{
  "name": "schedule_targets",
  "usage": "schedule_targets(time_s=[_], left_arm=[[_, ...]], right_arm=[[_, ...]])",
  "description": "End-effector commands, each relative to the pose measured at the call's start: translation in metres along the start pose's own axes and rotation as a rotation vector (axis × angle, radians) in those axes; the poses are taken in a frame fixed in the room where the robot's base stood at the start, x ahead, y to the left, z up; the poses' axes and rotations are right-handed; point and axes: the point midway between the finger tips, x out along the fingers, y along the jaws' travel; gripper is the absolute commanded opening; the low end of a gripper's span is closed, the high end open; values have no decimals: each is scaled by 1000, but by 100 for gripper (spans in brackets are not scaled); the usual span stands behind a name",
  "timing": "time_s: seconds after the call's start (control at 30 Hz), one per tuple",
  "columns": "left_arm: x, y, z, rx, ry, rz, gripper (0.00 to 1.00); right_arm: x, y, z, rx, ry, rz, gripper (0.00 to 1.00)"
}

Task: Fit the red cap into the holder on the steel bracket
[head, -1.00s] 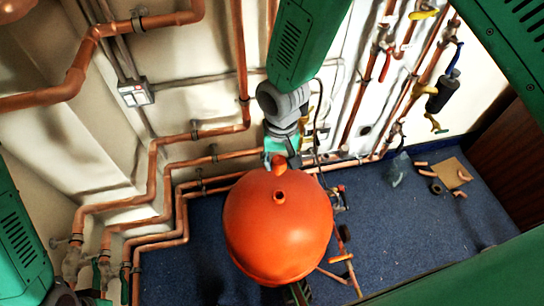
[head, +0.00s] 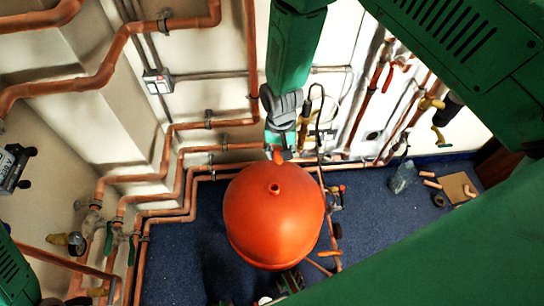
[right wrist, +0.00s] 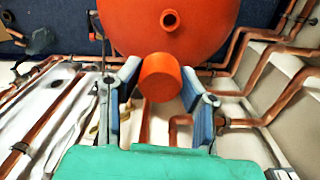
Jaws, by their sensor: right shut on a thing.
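The red cap (right wrist: 160,77) is a short orange-red cylinder between the fingers of my right gripper (right wrist: 159,90) in the right wrist view. The fingers are shut on its two sides. In the head view my right gripper (head: 279,154) is just beyond the top of the round orange-red tank, and only a small part of the cap (head: 277,154) shows there. I cannot tell whether the cap touches the tank. I cannot make out the steel bracket or its holder in either view. My left gripper is not in view; only a green arm part shows at lower left.
The large orange-red tank (head: 274,215) with a small top port stands on blue carpet (head: 375,225). Copper pipes (head: 165,177) run along the wall at left and behind. Valves and vertical pipes (head: 372,95) line the wall at right. Loose pipe pieces lie by cardboard (head: 457,187).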

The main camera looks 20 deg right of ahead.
Motion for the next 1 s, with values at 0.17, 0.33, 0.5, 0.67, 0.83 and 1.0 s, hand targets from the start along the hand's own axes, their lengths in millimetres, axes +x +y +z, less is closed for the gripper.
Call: schedule_targets(time_s=[0.17,0.33,0.5,0.67,0.83,1.0], left_arm=[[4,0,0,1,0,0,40],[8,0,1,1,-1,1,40],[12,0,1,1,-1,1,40],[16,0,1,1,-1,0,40],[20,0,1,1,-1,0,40],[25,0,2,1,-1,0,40]], right_arm=[[1,14,-15,23,-1,-3,13],[0,23,-27,41,1,0,13],[0,33,-39,58,1,2,13],[0,44,-51,74,2,1,13],[1,57,-64,93,-1,0,13],[1,68,-78,111,-1,-2,13]])
